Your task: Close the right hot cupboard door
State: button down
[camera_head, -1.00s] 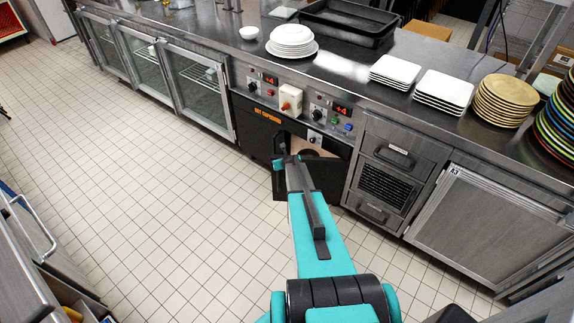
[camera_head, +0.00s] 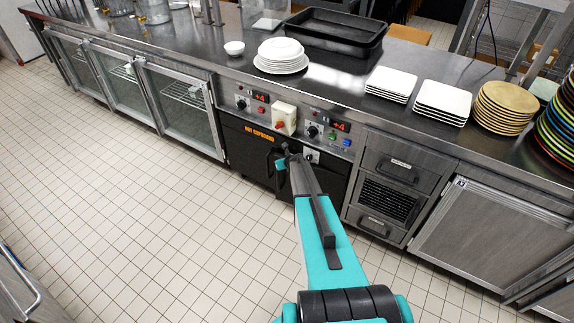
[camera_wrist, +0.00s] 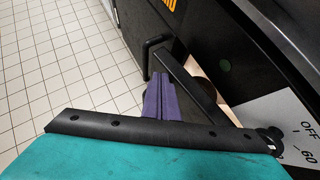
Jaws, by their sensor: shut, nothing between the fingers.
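The black hot cupboard (camera_head: 248,142) with orange lettering stands in the middle of the steel counter front. Its left door is shut. The right door (camera_head: 336,187) is partly hidden behind my arm and looks shut or nearly shut in the head view. In the wrist view, pale patches beside the dark panel suggest a narrow gap, but I cannot tell for sure. My gripper (camera_head: 283,161) is shut and empty, at the cupboard front near the middle of the two doors. A black handle (camera_wrist: 149,55) stands close to its fingers in the wrist view; contact is unclear.
Control knobs and red displays (camera_head: 341,127) sit above the doors. A drawer unit (camera_head: 390,180) adjoins on the right, glass-door cabinets (camera_head: 180,105) on the left. White plates (camera_head: 281,57) and black trays (camera_head: 335,32) stand on the counter. The tiled floor (camera_head: 150,220) in front is clear.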

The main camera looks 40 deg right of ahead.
jog(key=shift+w+d, duration=0.25)
jog(key=shift+w, duration=0.25)
jog(key=shift+d, duration=0.15)
jog(key=shift+s, duration=0.1)
jog(key=s+a+r+b, duration=0.1)
jog(key=s+a+r, duration=0.4)
jog(key=a, duration=0.5)
jog(key=shift+s+r, duration=0.15)
jog(key=shift+r, duration=0.75)
jog(key=shift+a, duration=0.15)
